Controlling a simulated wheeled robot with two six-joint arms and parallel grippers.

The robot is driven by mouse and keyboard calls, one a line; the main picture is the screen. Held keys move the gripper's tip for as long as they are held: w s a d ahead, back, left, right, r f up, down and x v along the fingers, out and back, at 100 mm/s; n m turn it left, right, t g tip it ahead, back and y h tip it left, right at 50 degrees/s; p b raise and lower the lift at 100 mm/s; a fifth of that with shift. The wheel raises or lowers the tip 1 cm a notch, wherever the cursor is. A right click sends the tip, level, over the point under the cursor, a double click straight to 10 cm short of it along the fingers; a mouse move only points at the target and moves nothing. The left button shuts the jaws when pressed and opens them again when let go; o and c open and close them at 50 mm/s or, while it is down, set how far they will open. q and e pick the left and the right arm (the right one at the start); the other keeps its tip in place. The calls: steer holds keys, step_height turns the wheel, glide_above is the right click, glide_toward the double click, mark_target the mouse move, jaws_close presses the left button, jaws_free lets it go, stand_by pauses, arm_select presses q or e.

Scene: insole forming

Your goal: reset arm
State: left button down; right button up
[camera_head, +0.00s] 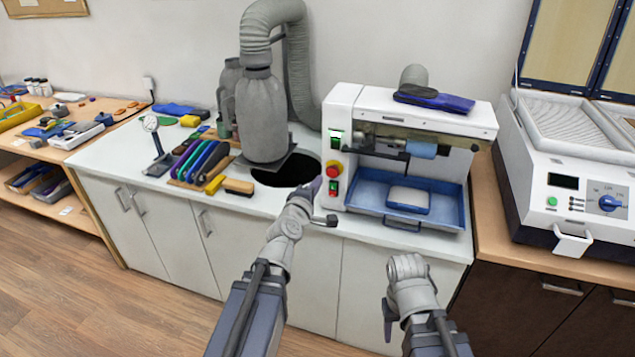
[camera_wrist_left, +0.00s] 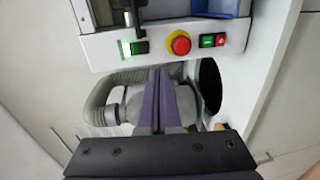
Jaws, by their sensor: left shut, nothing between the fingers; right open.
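My left gripper (camera_head: 315,188) is in front of the left side of the white grinding machine (camera_head: 480,118), close to its control panel. In the left wrist view its two purple fingers (camera_wrist_left: 160,100) lie together with nothing between them, pointing toward the panel. My right gripper (camera_head: 388,320) hangs lower, in front of the cabinet, with its fingers pointing down. It is mostly hidden by its own wrist, and nothing is seen in it.
The red stop button (camera_head: 334,169) and green switch (camera_head: 335,136) are near my left fingers. A blue tray (camera_head: 450,218) sits in the machine. A grey dust hose (camera_head: 270,18) and canister (camera_head: 262,115) stand left. A white forming press (camera_head: 590,165) is at right.

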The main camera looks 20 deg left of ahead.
arm_select(q)
steer(key=s+d+f+m+g+h, duration=0.2)
steer(key=s+d+f+m+g, duration=0.3)
steer(key=d+f+m, duration=0.3)
steer(key=s+d+f+m+g+h, duration=0.2)
steer(key=s+d+f+m+g, duration=0.3)
steer(key=d, duration=0.4)
steer(key=s+a+f+m+g+y, duration=0.1)
steer(key=s+f+m+g+y, duration=0.2)
steer(key=s, duration=0.4)
steer(key=s+a+f+m+g+y, duration=0.1)
steer(key=s+f+m+g+y, duration=0.2)
steer(key=s, duration=0.5)
steer(key=shift+a+m+g, duration=0.15)
steer(key=shift+m+g, duration=0.35)
steer(key=shift+m, duration=0.7)
